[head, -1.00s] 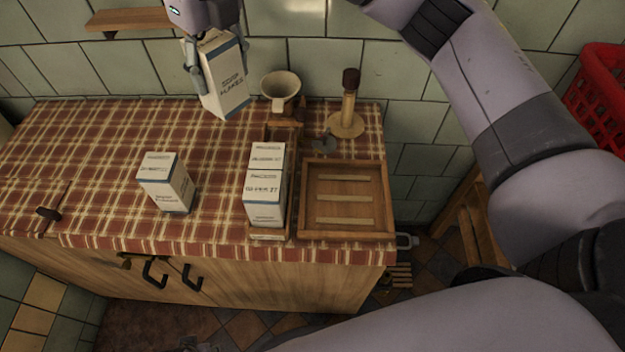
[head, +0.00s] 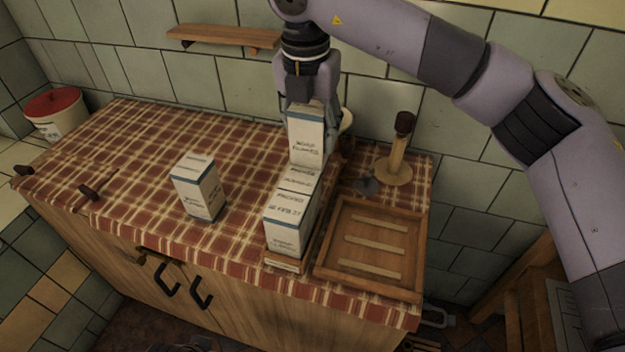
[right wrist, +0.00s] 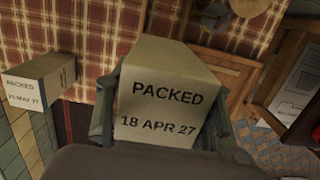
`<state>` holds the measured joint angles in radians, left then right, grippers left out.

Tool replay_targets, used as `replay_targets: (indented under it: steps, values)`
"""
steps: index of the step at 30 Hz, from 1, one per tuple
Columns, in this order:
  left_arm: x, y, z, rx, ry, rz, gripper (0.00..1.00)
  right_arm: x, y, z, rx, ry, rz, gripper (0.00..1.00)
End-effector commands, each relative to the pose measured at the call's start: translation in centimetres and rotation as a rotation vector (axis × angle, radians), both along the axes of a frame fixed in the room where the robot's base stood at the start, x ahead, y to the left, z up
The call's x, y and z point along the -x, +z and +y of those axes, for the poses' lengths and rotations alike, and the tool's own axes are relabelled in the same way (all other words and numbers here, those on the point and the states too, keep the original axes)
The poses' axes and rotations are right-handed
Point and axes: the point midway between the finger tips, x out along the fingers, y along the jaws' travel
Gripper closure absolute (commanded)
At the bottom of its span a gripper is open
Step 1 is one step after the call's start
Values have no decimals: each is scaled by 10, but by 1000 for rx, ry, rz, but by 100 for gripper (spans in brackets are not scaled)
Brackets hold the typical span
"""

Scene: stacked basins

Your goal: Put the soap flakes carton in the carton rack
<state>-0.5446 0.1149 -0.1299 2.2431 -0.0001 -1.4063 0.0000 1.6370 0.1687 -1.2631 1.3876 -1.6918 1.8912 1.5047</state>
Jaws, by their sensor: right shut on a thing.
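My right gripper (head: 307,122) is shut on the soap flakes carton (head: 307,142), a white box with a blue edge. It holds the carton upright at the back end of the carton rack (head: 282,266), behind two similar cartons (head: 287,230) standing in a row in the rack. The carton's lower end is hidden, so I cannot tell whether it touches the rack floor. In the right wrist view the held carton (right wrist: 165,105) sits between the fingers and reads "PACKED 18 APR 27". My left gripper is not in view.
Another white carton (head: 199,187) stands alone on the checked cloth (head: 130,170) to the left. An empty slatted wooden tray (head: 368,285) lies right of the rack.

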Motion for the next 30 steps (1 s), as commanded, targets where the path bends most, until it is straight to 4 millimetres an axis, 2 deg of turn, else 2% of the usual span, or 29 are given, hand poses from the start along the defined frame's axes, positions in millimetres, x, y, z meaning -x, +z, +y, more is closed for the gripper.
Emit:
replay_targets:
  steps: [1,6,14,20,30]
  values:
    - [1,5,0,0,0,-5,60,0,-17,0,-1,0,2,94]
    - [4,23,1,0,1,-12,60,0,-50,0,-1,0,1,94]
    - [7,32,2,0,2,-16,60,0,-69,0,-1,0,0,94]
    - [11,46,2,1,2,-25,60,0,-99,0,-1,1,1,94]
    - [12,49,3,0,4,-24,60,0,-105,0,-1,1,-2,94]
